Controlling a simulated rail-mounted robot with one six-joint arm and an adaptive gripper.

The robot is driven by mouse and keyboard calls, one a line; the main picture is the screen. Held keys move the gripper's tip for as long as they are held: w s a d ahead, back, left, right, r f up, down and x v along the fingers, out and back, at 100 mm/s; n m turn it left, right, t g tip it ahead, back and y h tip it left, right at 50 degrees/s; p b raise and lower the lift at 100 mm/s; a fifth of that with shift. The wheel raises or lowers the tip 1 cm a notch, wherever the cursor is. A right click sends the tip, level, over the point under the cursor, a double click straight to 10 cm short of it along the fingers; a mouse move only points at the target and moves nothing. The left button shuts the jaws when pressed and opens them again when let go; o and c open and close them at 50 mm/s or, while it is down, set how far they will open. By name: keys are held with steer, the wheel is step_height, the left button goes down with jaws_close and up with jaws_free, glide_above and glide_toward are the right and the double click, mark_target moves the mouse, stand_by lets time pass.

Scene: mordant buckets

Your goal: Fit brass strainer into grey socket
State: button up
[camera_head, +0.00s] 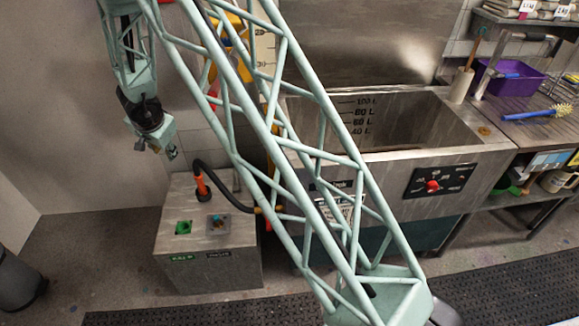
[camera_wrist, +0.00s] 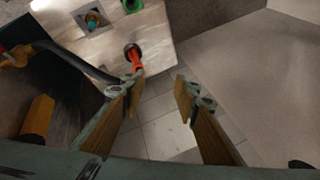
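A metal cabinet (camera_head: 210,255) stands at lower left in the head view. A grey square fitting (camera_head: 218,222) on its top has a teal and brown centre; it also shows in the wrist view (camera_wrist: 92,19). I cannot tell if it is the grey socket or what sits in it. A small round brass-coloured disc (camera_head: 485,131) lies on the counter at right; I cannot tell if it is the strainer. My gripper (camera_head: 150,143) is up and left of the cabinet. In the wrist view it (camera_wrist: 160,83) is open, with nothing between the fingertips.
A green fitting (camera_head: 183,228) and an upright orange handle (camera_head: 201,186) with a black hose are on the cabinet top. The steel sink (camera_head: 400,120) stands to the right. A purple bin (camera_head: 500,75) and blue brush (camera_head: 537,114) occupy the counter.

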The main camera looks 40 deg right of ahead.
steer(key=s+a+r+n+y, duration=0.15)
steer(key=s+r, duration=0.25)
steer(key=r, duration=0.5)
steer(key=s+a+r+n+t+y, duration=0.1)
steer(key=s+a+r+n, duration=0.1)
steer(key=s+r, duration=0.5)
steer(key=s+a+r+n+y, duration=0.1)
steer(key=s+r+n+y, duration=0.1)
steer(key=r, duration=0.9)
steer(key=s+r+n, duration=0.1)
steer(key=s+r, duration=0.3)
steer(key=s, duration=0.5)
steer(key=s+r+n, duration=0.2)
steer(key=s+r, duration=0.2)
steer(key=s, duration=0.4)
steer(key=s+d+n+g+h, duration=0.1)
steer(key=s+d, duration=0.3)
steer(key=s, duration=0.7)
steer(key=s+d+g+h, duration=0.1)
steer(key=s+d, duration=0.4)
steer(key=s, duration=0.6)
steer(key=s+d+n+g+h, duration=0.1)
steer(key=s+d, duration=0.4)
steer(key=s, duration=0.6)
steer(key=shift+f+n, duration=0.35)
steer(key=shift+h, duration=0.25)
